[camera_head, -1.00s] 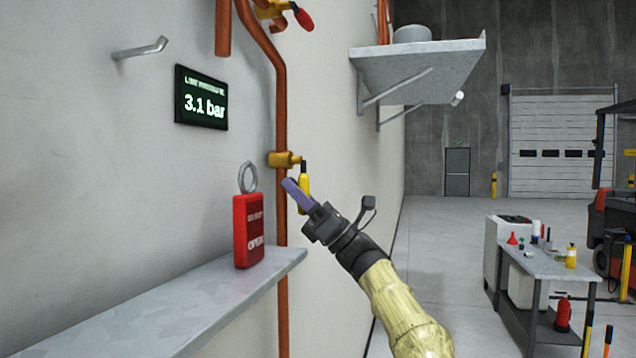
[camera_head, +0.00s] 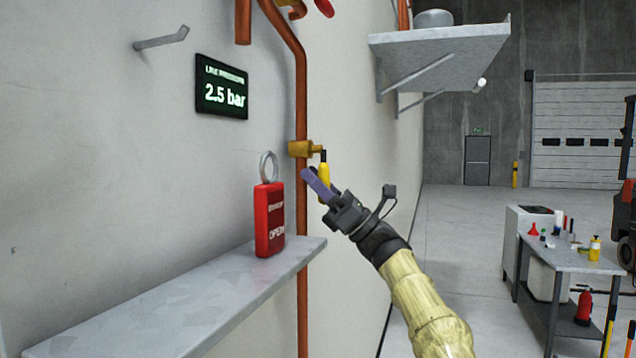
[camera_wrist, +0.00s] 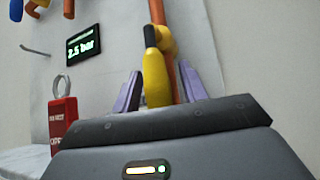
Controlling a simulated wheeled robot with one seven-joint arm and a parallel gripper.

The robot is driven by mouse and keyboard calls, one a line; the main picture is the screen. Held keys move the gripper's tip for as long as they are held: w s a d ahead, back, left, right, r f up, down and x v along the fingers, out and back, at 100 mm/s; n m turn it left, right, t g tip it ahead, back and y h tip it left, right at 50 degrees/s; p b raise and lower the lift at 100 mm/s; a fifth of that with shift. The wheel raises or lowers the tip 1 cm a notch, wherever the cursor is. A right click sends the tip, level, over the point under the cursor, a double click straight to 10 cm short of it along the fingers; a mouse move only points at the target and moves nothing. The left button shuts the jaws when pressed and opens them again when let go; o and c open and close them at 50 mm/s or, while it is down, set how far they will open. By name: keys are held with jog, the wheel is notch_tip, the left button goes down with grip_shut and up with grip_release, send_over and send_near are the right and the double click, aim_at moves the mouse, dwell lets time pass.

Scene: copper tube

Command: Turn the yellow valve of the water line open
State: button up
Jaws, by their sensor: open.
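The yellow valve lever (camera_head: 324,176) hangs down from a brass valve body (camera_head: 301,148) on the vertical copper pipe (camera_head: 301,90). My gripper (camera_head: 318,184) is at the lever, its purple fingers partly overlapping it in the head view. In the wrist view the yellow lever (camera_wrist: 156,78) stands between the two spread purple fingers of my gripper (camera_wrist: 160,92), with a visible gap on each side. The lever's lower end is hidden behind the gripper body there. The wall display (camera_head: 221,87) reads 2.5 bar.
A red lockout tag with a ring (camera_head: 269,220) stands on a grey shelf (camera_head: 200,300) just left of the pipe. A higher shelf (camera_head: 440,52) juts out at upper right. A red-handled valve part (camera_head: 324,6) is above. A workbench (camera_head: 570,262) stands at right.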

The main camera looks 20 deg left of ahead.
jog(key=shift+f, duration=0.1)
jog(key=b+v, duration=0.8)
jog(key=v, duration=0.9)
jog(key=shift+d, duration=0.25)
jog(key=shift+w, duration=0.1)
